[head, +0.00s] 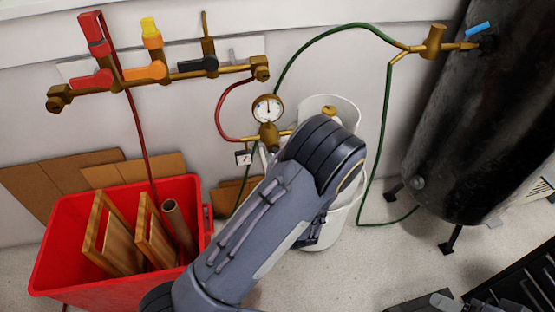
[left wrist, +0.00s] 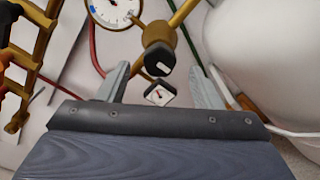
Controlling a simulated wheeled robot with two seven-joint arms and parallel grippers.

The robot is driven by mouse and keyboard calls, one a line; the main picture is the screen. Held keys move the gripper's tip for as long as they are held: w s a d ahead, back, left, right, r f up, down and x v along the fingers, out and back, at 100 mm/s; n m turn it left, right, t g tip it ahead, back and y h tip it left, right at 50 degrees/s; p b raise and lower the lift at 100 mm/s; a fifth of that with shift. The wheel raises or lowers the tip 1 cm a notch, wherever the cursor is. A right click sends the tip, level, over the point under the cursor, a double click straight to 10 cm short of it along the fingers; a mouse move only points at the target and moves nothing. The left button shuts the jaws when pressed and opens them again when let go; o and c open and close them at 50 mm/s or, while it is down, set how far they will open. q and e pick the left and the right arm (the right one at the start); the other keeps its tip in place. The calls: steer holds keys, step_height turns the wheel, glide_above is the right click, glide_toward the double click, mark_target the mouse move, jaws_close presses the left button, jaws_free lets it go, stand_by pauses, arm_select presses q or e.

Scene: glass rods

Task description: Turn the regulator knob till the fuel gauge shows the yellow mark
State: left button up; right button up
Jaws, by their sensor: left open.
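The brass regulator (head: 268,136) has a round white dial (head: 267,108) on top; the dial also shows in the left wrist view (left wrist: 115,10). A small square gauge with a red needle (head: 243,157) sits below left; it also shows in the wrist view (left wrist: 160,94). I cannot tell which is the fuel gauge or make out a yellow mark. A black knob with a white bar (left wrist: 158,60) faces the wrist camera. My left gripper (left wrist: 165,76) is open, its fingers either side of the knob, apart from it. My arm hides the knob in the head view.
A white cylinder (head: 343,110) stands right of the regulator, partly behind my arm. A red bin (head: 110,292) holds wooden frames. A valve manifold (head: 150,80) is on the wall. A dark tank (head: 450,120) stands right. Green and red hoses run between. Dark parts, possibly my right gripper, show at bottom right.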

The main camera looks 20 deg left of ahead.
arm_select(q)
steer(key=v, duration=0.4)
steer(key=shift+s+d, duration=0.1)
steer(key=shift+s, duration=0.15)
